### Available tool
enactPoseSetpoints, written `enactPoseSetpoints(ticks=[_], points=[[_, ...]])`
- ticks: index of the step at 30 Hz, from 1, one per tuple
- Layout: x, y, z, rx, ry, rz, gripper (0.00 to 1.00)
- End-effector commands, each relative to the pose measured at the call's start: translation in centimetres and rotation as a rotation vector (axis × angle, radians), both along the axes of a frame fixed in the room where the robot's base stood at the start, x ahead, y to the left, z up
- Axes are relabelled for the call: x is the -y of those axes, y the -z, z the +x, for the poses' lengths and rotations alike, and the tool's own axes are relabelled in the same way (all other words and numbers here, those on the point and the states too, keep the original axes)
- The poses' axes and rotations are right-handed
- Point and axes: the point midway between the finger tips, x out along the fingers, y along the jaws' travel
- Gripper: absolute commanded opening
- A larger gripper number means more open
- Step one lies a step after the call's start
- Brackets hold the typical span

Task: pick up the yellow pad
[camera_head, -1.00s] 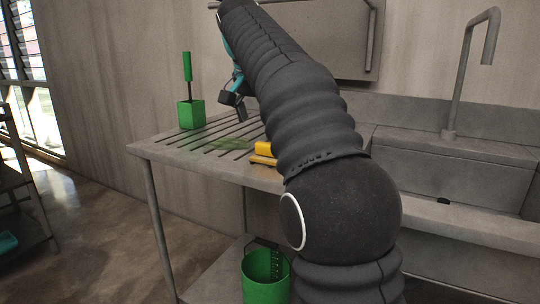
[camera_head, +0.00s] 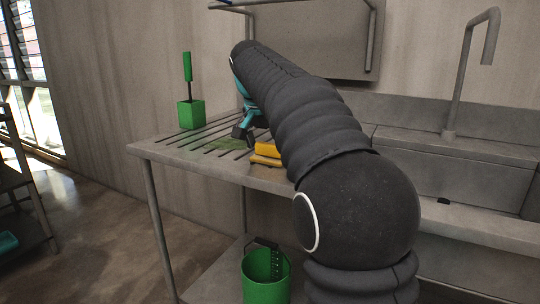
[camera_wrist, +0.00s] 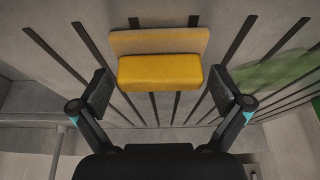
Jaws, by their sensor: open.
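The yellow pad (camera_wrist: 160,71) lies on the slatted metal counter in the wrist view, with a paler tan-yellow layer (camera_wrist: 158,41) showing along its far side. In the head view the yellow pad (camera_head: 267,149) sits near the counter's front edge, partly hidden by my arm. My gripper (camera_wrist: 157,92) is open, its two dark fingers on either side of the pad's near part. The fingers look apart from the pad. In the head view my gripper (camera_head: 240,131) is small and partly hidden behind my arm.
A green holder (camera_head: 191,114) with a green-handled brush stands at the counter's back left. A flat green piece (camera_wrist: 276,70) lies right of the pad. A sink (camera_head: 450,195) with a tall faucet is on the right. A green bucket (camera_head: 266,275) stands on the lower shelf.

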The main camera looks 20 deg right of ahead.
Motion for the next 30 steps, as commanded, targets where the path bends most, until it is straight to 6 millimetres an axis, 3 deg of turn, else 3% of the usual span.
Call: enactPoseSetpoints(ticks=[2, 8, 20, 30], points=[[0.0, 0.0, 0.0, 0.0, 0.0, 0.0, 0.97], [0.0, 0.0, 0.0, 0.0, 0.0, 0.0, 0.48], [0.0, -0.3, 0.0, 0.001, 0.0, 0.0, 0.48], [0.0, -3.8, 0.1, 0.004, 0.0, 0.0, 0.48]])
